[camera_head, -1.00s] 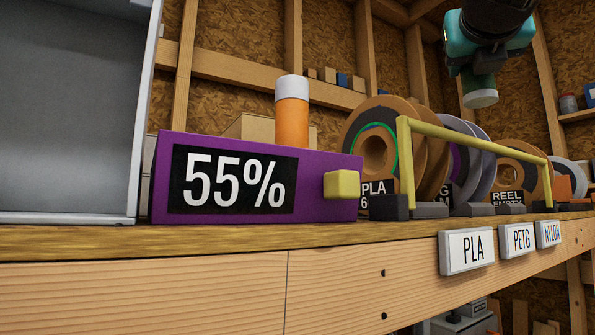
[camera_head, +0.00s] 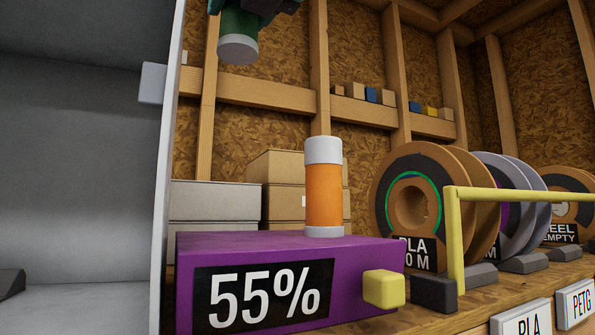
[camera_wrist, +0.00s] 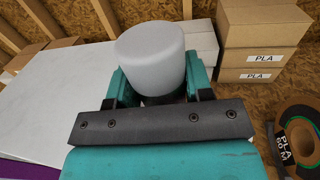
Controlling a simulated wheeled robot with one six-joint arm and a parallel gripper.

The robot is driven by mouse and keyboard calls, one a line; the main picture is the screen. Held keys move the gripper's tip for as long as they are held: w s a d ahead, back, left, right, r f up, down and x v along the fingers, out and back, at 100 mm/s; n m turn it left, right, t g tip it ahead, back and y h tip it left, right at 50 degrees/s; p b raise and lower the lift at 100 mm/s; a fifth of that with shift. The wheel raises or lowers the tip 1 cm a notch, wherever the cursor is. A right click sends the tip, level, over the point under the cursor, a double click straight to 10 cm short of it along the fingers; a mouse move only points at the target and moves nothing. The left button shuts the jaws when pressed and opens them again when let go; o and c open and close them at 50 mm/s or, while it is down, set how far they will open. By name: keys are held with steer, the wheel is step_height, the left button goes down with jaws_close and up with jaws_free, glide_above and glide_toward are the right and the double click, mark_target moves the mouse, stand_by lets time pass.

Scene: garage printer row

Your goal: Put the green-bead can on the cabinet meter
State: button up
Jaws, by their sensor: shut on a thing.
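My gripper (camera_head: 262,6) is at the top of the head view, partly cut off, and shut on the green can (camera_head: 238,32). The can has a pale end facing down and hangs above and left of the purple box, clear of it. In the wrist view the can's light grey end (camera_wrist: 152,52) sits between the teal fingers; beads inside cannot be made out. The purple box (camera_head: 215,243) has a display reading 55% and a yellow knob. I cannot tell from any label whether it is the cabinet meter.
An orange can (camera_head: 324,195) with a white cap stands on the purple box. The open grey cabinet (camera_head: 165,200) rises at left. Cardboard boxes (camera_head: 285,165) stand behind. Spools (camera_head: 412,195) and a yellow rail (camera_head: 500,194) are at right.

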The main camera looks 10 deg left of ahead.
steer(key=shift+d+f+b, duration=0.1)
steer(key=shift+f+b, duration=4.65)
steer(key=shift+f, duration=5)
steer(key=shift+f+b, duration=0.2)
steer(key=shift+b, duration=0.1)
steer(key=o, duration=1.1)
